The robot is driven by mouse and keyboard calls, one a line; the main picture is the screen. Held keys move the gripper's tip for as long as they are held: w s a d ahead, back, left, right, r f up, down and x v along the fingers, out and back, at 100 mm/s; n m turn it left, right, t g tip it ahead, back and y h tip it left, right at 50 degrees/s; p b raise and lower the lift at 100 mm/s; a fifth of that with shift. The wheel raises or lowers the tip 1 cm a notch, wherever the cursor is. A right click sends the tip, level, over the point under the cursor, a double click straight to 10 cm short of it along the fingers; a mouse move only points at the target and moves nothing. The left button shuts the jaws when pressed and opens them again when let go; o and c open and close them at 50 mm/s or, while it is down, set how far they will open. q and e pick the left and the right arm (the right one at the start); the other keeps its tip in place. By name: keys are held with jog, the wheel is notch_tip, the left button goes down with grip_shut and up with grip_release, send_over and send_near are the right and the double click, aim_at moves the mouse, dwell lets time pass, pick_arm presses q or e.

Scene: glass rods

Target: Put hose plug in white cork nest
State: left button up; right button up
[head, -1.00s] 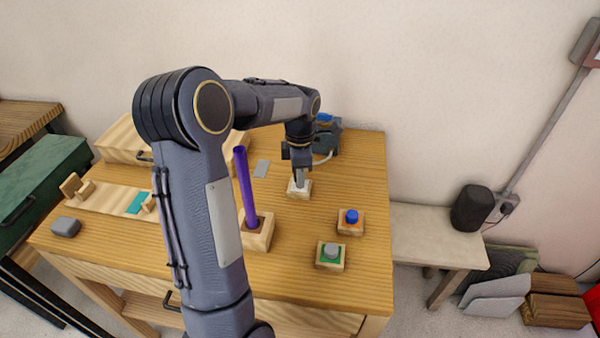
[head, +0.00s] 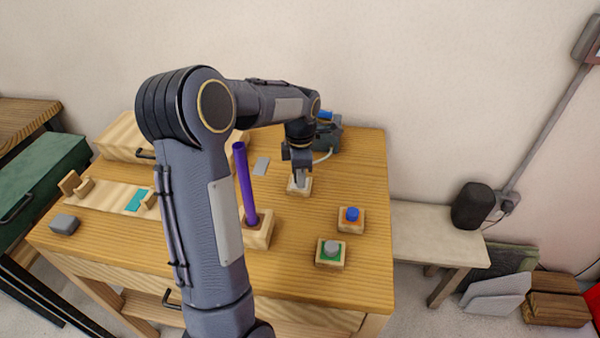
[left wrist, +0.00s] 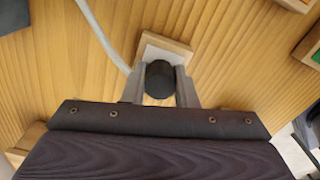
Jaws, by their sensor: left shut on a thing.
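My left gripper (head: 299,183) is shut on the hose plug, a dark round piece (left wrist: 159,80) that shows between the two fingers in the left wrist view. The white cork nest (head: 304,190) is a small wooden block with a white top, directly under the fingers. It also shows in the left wrist view (left wrist: 178,52), behind the plug. The fingers and plug hide much of its top, so I cannot tell how deep the plug sits. A pale hose (left wrist: 103,38) runs down to the left finger. My right gripper is not in view.
A purple rod (head: 246,185) stands upright in a wooden block (head: 261,238) left of the nest. Blocks with a blue plug (head: 351,214) and a grey plug (head: 332,247) stand to the front right. A dark blue-grey device (head: 328,138) stands behind the gripper.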

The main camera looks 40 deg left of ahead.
pick_arm(q)
jog(key=shift+f, duration=0.2)
jog(key=o, duration=0.7)
notch_tip(320, 180, up, 11)
jog(key=p, duration=0.9)
dwell(0.4)
jog(key=s+d+r+m+t+h, duration=0.25)
jog(key=s+d+r+m, duration=0.45)
jog(key=s+d+m, duration=0.45)
jog(key=s+d+f+m+t, duration=0.1)
jog(key=s+d+m, duration=0.2)
jog(key=s+m, duration=0.2)
jog(key=s+d+m+t+h, duration=0.1)
jog(key=s+d+m+t, duration=0.1)
jog(key=s+m, duration=0.4)
jog(key=d+m, duration=0.1)
jog(key=m, duration=0.1)
jog(key=shift+d+f+m, duration=0.3)
jog(key=shift+f+m, duration=0.05)
jog(key=shift+f, duration=0.05)
